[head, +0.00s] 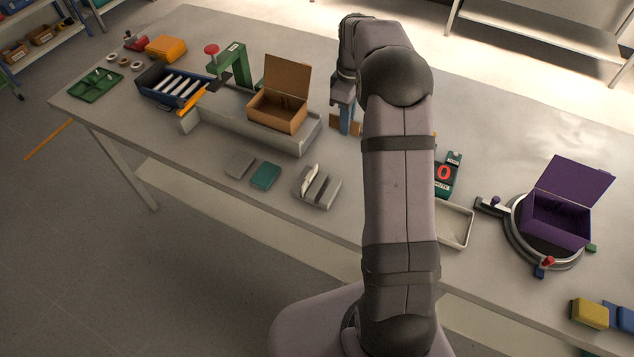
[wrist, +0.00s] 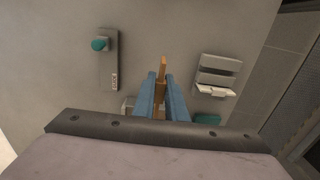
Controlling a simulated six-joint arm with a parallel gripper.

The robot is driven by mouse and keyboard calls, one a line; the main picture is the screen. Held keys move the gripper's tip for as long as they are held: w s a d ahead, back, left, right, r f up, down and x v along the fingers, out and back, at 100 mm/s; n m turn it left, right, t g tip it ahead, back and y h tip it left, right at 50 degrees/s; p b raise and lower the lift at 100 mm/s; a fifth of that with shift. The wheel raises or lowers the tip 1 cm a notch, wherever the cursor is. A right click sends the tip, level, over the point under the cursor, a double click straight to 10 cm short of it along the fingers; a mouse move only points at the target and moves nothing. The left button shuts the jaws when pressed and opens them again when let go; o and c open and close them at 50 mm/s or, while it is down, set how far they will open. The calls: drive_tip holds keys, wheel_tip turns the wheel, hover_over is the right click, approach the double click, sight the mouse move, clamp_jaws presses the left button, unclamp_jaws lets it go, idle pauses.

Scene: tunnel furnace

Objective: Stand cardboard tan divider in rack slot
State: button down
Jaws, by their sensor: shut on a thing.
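The tan divider (wrist: 162,68) shows edge-on as a narrow strip between the two blue fingers of my gripper (wrist: 160,78) in the wrist view. In the head view parts of the divider (head: 335,122) show on both sides of my gripper (head: 346,128), which is shut on it above the bench. The grey slotted rack (head: 322,190) stands near the bench's front edge, in front of my gripper and to its left. A white piece stands in the rack. The rack also shows right of my fingers in the wrist view (wrist: 218,75), apart from the divider.
A teal pad (head: 265,175) and a grey pad (head: 240,164) lie left of the rack. An open brown box (head: 278,110) stands on the conveyor behind them. A white tray (head: 456,225) and a purple box (head: 556,220) on a turntable are at right. My arm hides the bench middle.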

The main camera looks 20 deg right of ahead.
drive_tip(key=s+a+r+n+p, duration=0.2)
drive_tip(key=s+a+r+p, duration=0.1)
drive_tip(key=a+r+p, duration=0.4)
drive_tip(key=s+a+f+m, duration=0.1)
drive_tip(key=s+f+m, duration=0.2)
drive_tip(key=m, duration=0.7)
drive_tip(key=s+a+f+m, duration=0.2)
drive_tip(key=s+f+m, duration=0.1)
drive_tip(key=m, duration=0.7)
drive_tip(key=shift+s+f+p, duration=0.35)
drive_tip(key=shift+s+p, duration=0.05)
drive_tip(key=shift+s, duration=0.4)
drive_tip(key=shift+f, duration=0.25)
drive_tip(key=shift+f+b, duration=3.05)
drive_tip(key=shift+f, duration=0.65)
